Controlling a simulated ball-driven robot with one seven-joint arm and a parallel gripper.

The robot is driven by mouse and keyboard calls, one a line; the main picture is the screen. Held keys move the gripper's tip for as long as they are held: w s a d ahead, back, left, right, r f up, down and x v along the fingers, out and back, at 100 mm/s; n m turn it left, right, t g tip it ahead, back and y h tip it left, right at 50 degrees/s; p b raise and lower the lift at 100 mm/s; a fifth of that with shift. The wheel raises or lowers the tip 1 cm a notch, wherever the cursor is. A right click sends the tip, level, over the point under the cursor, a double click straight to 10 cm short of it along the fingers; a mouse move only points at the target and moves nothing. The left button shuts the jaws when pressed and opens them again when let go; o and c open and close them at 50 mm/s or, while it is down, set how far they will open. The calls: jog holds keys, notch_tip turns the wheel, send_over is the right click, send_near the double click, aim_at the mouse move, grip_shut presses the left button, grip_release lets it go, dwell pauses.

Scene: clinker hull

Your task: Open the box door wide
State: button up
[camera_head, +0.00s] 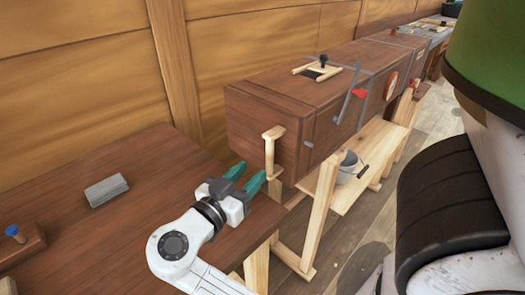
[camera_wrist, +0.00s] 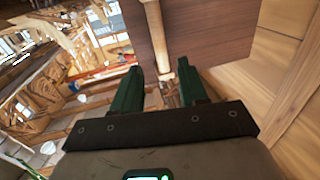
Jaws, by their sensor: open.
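The box is a long brown wooden box (camera_head: 300,75). Its near end panel, the door (camera_head: 243,118), looks flush with the box, with no gap that I can make out. A pale upright wooden handle (camera_head: 270,152) stands out from the door. My gripper (camera_head: 248,176) is open and empty, low in front of the door, just left of the handle's lower end. In the wrist view the pale handle (camera_wrist: 157,32) runs down towards the space between my open fingers (camera_wrist: 154,70), with the brown door (camera_wrist: 210,35) behind it. Whether the fingers reach around it is unclear.
A brown bench (camera_head: 130,200) lies under my arm, with a grey block (camera_head: 106,190) on it. A pale trestle (camera_head: 322,205) holds up the box, with a bucket (camera_head: 348,168) beneath. A plank wall (camera_head: 80,80) stands behind. A green-topped white body fills the right.

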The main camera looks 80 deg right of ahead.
aim_at(267, 156)
jog(key=p+x, duration=0.2)
jog(key=x, duration=0.7)
jog(key=shift+d+f, duration=0.1)
jog(key=shift+d, duration=0.1)
jog(key=shift+c, duration=0.4)
grip_shut()
